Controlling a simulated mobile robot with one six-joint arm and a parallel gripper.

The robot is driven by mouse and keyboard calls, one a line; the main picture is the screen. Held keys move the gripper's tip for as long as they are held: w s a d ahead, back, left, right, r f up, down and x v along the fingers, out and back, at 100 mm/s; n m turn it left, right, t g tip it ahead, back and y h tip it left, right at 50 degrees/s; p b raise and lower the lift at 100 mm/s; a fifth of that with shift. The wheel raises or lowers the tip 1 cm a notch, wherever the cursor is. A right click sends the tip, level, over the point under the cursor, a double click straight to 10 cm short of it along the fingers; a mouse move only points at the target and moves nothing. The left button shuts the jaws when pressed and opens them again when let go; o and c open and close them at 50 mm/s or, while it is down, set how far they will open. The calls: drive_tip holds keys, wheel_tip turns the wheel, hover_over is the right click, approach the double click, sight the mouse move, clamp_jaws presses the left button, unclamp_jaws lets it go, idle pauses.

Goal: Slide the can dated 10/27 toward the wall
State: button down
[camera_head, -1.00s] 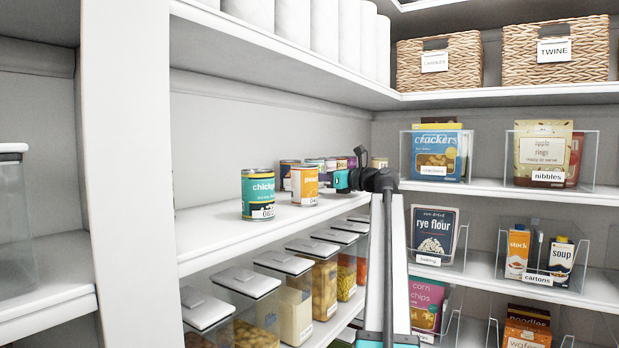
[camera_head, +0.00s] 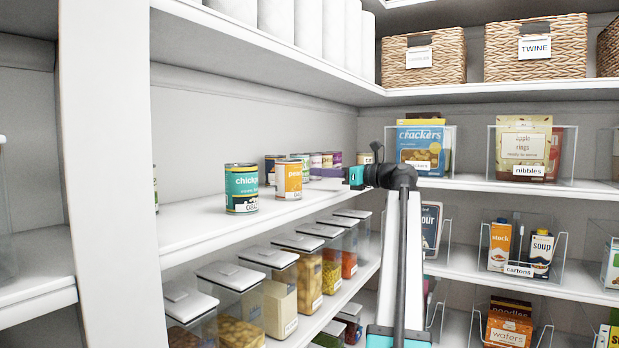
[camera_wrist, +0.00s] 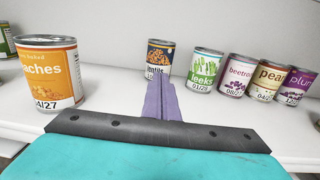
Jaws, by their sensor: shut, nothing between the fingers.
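My gripper (camera_head: 313,172) reaches over the shelf with its purple fingers shut and empty. In the wrist view its fingertips (camera_wrist: 159,78) point at the lentils can (camera_wrist: 160,53) by the wall; they hide most of its date, and I cannot tell whether they touch it. No date in view reads clearly as 10/27. The peaches can (camera_wrist: 47,75), dated 04/27, stands nearer on the left; it also shows in the head view (camera_head: 288,181). The leeks can (camera_wrist: 206,69), dated 01/28, stands right of the fingers.
Beetroot (camera_wrist: 238,74), pears (camera_wrist: 268,78) and plums (camera_wrist: 297,87) cans stand in a row at right. A chickpeas can (camera_head: 241,188) stands at the left near the shelf's front. Lidded containers (camera_head: 265,258) fill the shelf below.

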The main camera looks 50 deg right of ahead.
drive_tip(key=shift+s+d+b, duration=0.25)
drive_tip(key=shift+s+b, duration=0.1)
drive_tip(key=shift+s, duration=0.85)
drive_tip(key=shift+s+d+b, duration=0.25)
drive_tip(key=shift+s+b, duration=0.1)
drive_tip(key=shift+s, duration=0.8)
